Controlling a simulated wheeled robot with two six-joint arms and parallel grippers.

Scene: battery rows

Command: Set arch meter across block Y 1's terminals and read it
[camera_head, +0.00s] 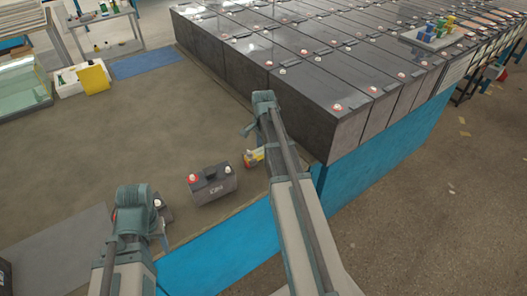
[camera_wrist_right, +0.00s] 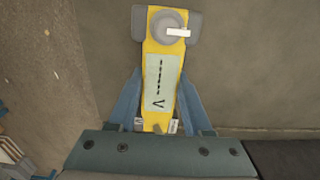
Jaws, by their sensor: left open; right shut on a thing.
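The yellow arch meter (camera_wrist_right: 151,42) is between the blue fingers of my right gripper (camera_wrist_right: 159,100), which is shut on it. Its pale screen shows a row of dashes and a V. In the head view the meter (camera_head: 253,157) is small, right of a dark block (camera_head: 212,187) with a red terminal, a pale terminal and an unreadable label. The meter looks apart from that block. My left gripper (camera_head: 158,232) is open at lower left, its fingers mostly hidden by my arm. Another dark block (camera_head: 166,214) with a red terminal is partly hidden beside it.
Rows of large dark batteries (camera_head: 340,70) stand on a blue base at upper right, with a small tray of coloured items (camera_head: 432,37) on top. A glass tank (camera_head: 20,85), a white bin (camera_head: 70,83) and a blue mat (camera_head: 146,63) lie at upper left.

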